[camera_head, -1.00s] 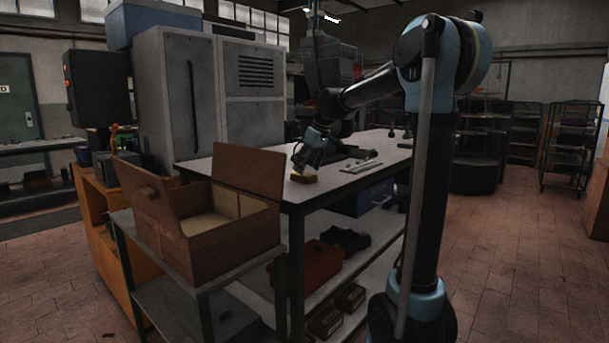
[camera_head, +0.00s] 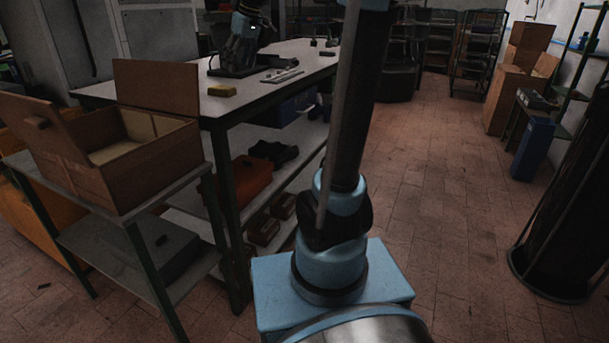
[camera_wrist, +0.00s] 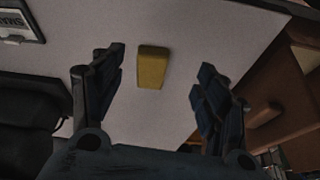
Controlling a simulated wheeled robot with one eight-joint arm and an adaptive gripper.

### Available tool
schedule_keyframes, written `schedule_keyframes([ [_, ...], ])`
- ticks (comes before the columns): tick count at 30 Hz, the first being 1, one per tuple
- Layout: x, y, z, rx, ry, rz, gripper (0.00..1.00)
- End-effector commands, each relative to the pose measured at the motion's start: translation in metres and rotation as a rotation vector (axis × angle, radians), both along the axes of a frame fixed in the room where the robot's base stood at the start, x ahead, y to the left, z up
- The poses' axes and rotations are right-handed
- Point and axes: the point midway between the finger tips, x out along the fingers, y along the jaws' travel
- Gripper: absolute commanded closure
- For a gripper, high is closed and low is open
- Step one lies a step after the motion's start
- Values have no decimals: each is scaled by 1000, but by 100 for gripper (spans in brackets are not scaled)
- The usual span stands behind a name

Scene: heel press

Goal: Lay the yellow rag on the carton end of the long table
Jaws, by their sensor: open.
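The yellow rag (camera_head: 222,90) is a small folded block lying on the near end of the long table (camera_head: 262,90), beside the open brown carton (camera_head: 150,165). In the wrist view the rag (camera_wrist: 153,67) lies on the pale tabletop, in the gap between my fingers and beyond them. My gripper (camera_wrist: 157,72) is open and empty. In the head view my gripper (camera_head: 238,52) shows at the top, above the table and behind the rag, its upper part cut off by the frame. The rag's contact with the fingers does not show.
The carton stands on a lower side stand (camera_head: 185,190) with its flaps up. The shelf below holds an orange box (camera_head: 250,175). The tiled floor (camera_head: 430,190) right of the table is clear.

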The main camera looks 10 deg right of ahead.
Motion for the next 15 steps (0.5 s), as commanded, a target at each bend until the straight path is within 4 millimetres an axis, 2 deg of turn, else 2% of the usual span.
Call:
schedule_keyframes([
  [1,-18,-13,-10,-4,9,-35,32],
  [6,-75,-51,-46,-19,40,-161,32],
  [11,-128,-82,-86,-33,68,-279,32],
  [15,-174,-107,-125,-45,89,-385,32],
])
